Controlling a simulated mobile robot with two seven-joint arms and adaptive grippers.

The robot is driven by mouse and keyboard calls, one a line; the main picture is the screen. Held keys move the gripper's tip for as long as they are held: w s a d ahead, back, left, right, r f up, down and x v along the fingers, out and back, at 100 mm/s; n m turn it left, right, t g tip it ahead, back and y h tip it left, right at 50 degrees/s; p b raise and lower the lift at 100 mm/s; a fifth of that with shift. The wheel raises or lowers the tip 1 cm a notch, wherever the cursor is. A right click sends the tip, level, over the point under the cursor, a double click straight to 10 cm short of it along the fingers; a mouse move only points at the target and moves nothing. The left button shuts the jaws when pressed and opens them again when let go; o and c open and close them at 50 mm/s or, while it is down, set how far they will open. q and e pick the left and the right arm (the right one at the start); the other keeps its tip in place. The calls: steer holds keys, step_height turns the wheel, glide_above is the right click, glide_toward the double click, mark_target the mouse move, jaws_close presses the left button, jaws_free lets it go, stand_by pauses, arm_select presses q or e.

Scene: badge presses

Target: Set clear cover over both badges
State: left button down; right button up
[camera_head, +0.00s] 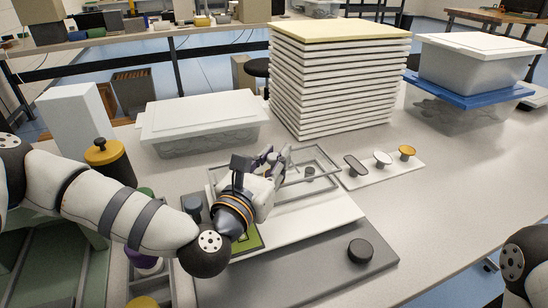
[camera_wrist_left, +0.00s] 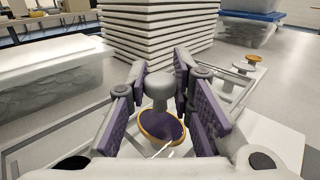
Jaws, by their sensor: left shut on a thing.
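The clear cover (camera_head: 326,158) is a see-through box with grey edges over the white board (camera_head: 335,212). Its edges also show left of the fingers in the left wrist view (camera_wrist_left: 62,127). My left gripper (camera_head: 270,160) is over its middle, its purple-padded fingers (camera_wrist_left: 160,80) shut around a grey round knob (camera_wrist_left: 160,86). Below the knob is a purple disc with a gold rim (camera_wrist_left: 160,127); whether it joins the knob or lies under the cover, I cannot tell. A small dark round piece (camera_head: 309,172) shows inside the cover's outline. My right gripper is not in view.
A white strip (camera_head: 398,172) holds grey (camera_head: 355,164), white (camera_head: 382,158) and gold (camera_head: 407,151) topped pieces. A grey mat (camera_head: 310,277) carries a black knob (camera_head: 360,251). A lidded bin (camera_head: 205,125) and a tall stack of boards (camera_head: 335,80) stand behind.

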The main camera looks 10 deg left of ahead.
arm_select(q)
steer(key=shift+f, duration=0.15)
steer(key=c, duration=1.4)
jaws_free()
steer(key=shift+r, duration=0.25)
steer(key=s, duration=0.3)
steer(key=s+a, duration=0.1)
steer(key=s, duration=0.3)
steer(key=s+a, duration=0.1)
steer(key=s, duration=0.3)
steer(key=shift+s+a+p, duration=0.15)
steer(key=shift+s+p, duration=0.05)
steer(key=shift+p, duration=0.1)
steer(key=shift+s, duration=0.2)
steer(key=shift+f, duration=0.1)
